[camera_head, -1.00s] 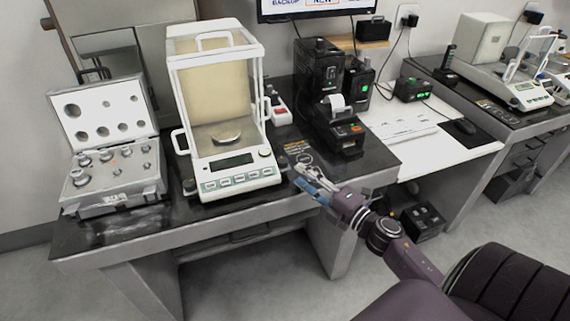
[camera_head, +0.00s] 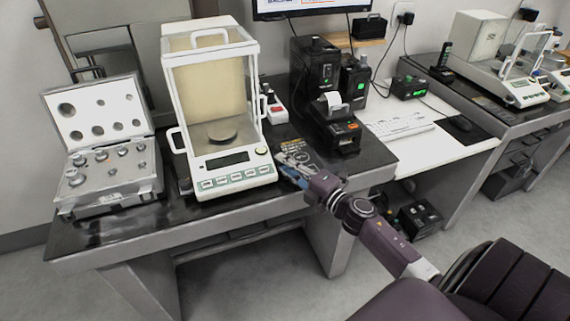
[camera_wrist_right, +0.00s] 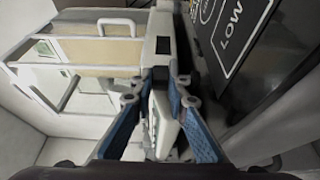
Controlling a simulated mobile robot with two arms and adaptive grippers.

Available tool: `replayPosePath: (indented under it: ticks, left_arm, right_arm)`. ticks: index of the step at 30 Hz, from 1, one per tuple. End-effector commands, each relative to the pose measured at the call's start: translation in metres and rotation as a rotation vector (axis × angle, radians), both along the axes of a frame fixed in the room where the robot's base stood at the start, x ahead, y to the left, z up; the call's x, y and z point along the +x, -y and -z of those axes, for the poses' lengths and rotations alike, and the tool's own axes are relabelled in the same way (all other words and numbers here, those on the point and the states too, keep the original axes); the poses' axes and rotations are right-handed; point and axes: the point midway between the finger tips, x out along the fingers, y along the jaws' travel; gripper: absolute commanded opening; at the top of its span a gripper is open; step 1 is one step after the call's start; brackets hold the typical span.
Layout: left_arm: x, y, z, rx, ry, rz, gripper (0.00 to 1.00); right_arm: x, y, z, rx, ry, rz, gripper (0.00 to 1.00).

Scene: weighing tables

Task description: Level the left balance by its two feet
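The left balance (camera_head: 236,172) is a white unit with a glass draft shield, a round pan (camera_head: 222,133) and a dark display. It stands on the left table in the head view. A dark foot (camera_head: 185,186) shows at its front left corner; the front right foot is hidden behind my right gripper (camera_head: 284,168). My right gripper is at that corner. In the right wrist view its blue-padded fingers (camera_wrist_right: 160,92) are apart, with the balance's white housing (camera_wrist_right: 163,110) seen between and beyond them. Contact cannot be told. My left gripper is not in view.
An open weight case (camera_head: 108,190) stands left of the balance. A black printer (camera_head: 338,128) and a red-switched power strip (camera_head: 276,110) stand to its right. A dark label (camera_wrist_right: 228,30) lies on the tabletop beside the gripper. Another balance (camera_head: 520,88) is at far right.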

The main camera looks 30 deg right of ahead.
Motion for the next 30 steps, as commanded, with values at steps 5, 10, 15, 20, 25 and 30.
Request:
replayPosePath:
  ticks: [5,10,15,20,25,30]
  left_arm:
    - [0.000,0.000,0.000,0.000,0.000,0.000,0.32]
    - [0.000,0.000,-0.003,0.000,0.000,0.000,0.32]
    - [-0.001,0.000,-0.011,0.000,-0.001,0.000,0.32]
    - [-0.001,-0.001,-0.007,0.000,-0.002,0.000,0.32]
    - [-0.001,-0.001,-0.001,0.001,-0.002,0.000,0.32]
    - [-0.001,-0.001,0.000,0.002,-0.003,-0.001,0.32]
  right_arm:
    - [0.000,0.000,0.001,0.000,-0.001,0.000,0.00]
    - [0.000,-0.003,-0.001,0.003,0.002,0.028,0.00]
    - [0.000,-0.006,-0.002,0.009,0.004,0.150,0.00]
    - [0.000,-0.009,0.001,0.008,0.004,0.275,0.00]
    - [0.001,-0.010,0.002,0.003,0.002,0.368,0.00]
    - [0.000,-0.010,0.000,0.000,0.000,0.401,0.00]
